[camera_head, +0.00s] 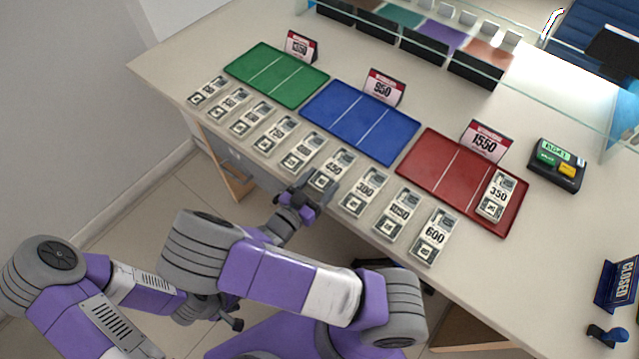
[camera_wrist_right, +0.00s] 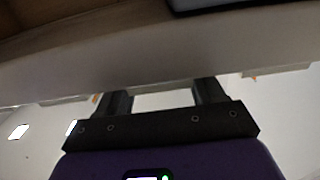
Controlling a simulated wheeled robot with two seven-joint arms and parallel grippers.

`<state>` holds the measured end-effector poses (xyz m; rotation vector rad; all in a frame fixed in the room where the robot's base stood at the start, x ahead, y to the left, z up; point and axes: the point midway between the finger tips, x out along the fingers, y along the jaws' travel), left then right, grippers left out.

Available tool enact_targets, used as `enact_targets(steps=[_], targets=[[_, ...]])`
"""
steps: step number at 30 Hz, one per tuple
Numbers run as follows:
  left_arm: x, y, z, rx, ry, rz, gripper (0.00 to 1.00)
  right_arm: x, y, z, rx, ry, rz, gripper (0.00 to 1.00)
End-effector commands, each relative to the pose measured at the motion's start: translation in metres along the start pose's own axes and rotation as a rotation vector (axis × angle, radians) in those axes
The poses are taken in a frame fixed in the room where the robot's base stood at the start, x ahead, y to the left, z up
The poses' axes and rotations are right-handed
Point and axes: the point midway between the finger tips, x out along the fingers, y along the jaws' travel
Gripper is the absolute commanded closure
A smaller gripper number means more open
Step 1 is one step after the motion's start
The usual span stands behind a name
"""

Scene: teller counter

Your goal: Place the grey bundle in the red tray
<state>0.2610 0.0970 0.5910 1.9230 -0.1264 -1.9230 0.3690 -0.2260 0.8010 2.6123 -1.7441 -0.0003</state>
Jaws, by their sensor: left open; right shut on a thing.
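Grey-and-white banknote bundles with number labels stand in a row along the counter's front edge. My right gripper (camera_head: 308,190) is at the front end of the bundle marked 450 (camera_head: 335,167) and shut on it; its fingers partly hide that end. In the right wrist view, the fingers (camera_wrist_right: 163,95) stand apart against a pale, blurred surface, and the bundle is hard to make out. The red tray (camera_head: 425,165) lies to the right, with a bundle marked 350 (camera_head: 497,197) in its right section. My left gripper (camera_head: 232,315) is open, low in front of the counter.
Bundles marked 300 (camera_head: 364,190), 1050 (camera_head: 398,213) and 600 (camera_head: 432,237) stand between the right gripper and the red tray's front. The blue tray (camera_head: 318,112) and green tray (camera_head: 240,67) are empty. A 1550 sign (camera_head: 483,143) stands behind the red tray.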

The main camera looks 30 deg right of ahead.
Motion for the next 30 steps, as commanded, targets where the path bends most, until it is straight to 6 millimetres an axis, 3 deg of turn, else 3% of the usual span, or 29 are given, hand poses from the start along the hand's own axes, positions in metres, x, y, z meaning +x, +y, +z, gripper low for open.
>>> enact_targets(steps=[7,8,12,24,30], targets=[[0.003,-0.001,0.000,0.000,0.000,0.000,0.57,0.000,0.000,0.004,0.000,0.001,0.000,0.64],[0.002,-0.001,0.000,0.000,0.000,0.000,0.57,0.000,0.000,0.003,0.000,0.000,0.000,0.28],[0.002,-0.001,0.000,0.000,0.000,0.000,0.57,0.000,0.000,0.003,0.000,0.000,0.000,0.07],[0.007,-0.003,0.000,0.000,0.000,0.000,0.57,-0.002,-0.001,0.004,0.002,0.001,-0.002,0.07],[-0.005,0.002,0.000,0.000,0.000,0.000,0.57,-0.038,-0.002,0.002,0.001,-0.001,-0.004,0.07]])
